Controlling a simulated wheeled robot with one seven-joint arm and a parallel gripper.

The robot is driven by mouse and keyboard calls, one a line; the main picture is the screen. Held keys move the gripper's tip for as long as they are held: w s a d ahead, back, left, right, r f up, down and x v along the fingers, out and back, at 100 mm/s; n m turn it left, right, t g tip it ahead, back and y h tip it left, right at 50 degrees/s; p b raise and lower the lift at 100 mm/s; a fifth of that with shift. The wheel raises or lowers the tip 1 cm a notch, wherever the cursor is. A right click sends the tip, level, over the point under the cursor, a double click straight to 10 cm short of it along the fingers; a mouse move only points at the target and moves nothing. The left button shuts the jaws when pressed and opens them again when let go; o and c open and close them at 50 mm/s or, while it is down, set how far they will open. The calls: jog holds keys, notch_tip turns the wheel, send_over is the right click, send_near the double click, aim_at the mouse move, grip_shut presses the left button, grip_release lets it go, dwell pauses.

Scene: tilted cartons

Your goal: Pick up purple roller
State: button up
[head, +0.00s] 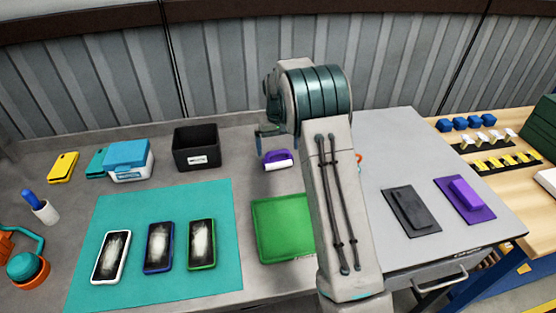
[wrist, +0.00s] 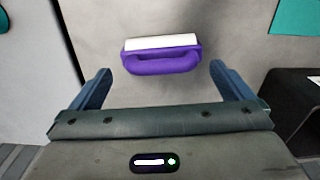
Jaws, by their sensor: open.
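The purple roller (head: 277,160) has a purple handle and a white roller part. It lies on the grey table near its back, right of the black box. In the wrist view the roller (wrist: 162,56) is ahead of my gripper, centred between the fingers, with the purple handle side nearer to me. My gripper (wrist: 160,76) is open and empty, with one blue finger on each side. In the head view my gripper (head: 270,135) is above the roller, partly hidden by my arm; I cannot tell the height.
A black box (head: 196,157) stands left of the roller, close to my gripper's right side in the wrist view (wrist: 290,105). A green tray (head: 270,228) lies in front. Three phones lie on a teal mat (head: 225,250). Dark and purple blocks (head: 465,198) lie at the right.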

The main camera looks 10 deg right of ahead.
aim_at(277, 150)
notch_tip(277, 150, down, 4)
jog(key=shift+s+a+p, duration=0.1)
jog(key=shift+p, duration=0.4)
jog(key=c, duration=0.8)
jog(key=shift+r, duration=0.5)
notch_tip(277, 150, up, 3)
jog(key=shift+f+b, duration=0.15)
jog(key=shift+b, duration=0.6)
jog(key=s+d+r+b, duration=0.2)
jog(key=s+r, duration=0.5)
jog(key=s, duration=0.4)
jog(key=shift+s+r+b, duration=0.2)
jog(key=shift+s+b, duration=0.05)
jog(key=shift+b, duration=0.3)
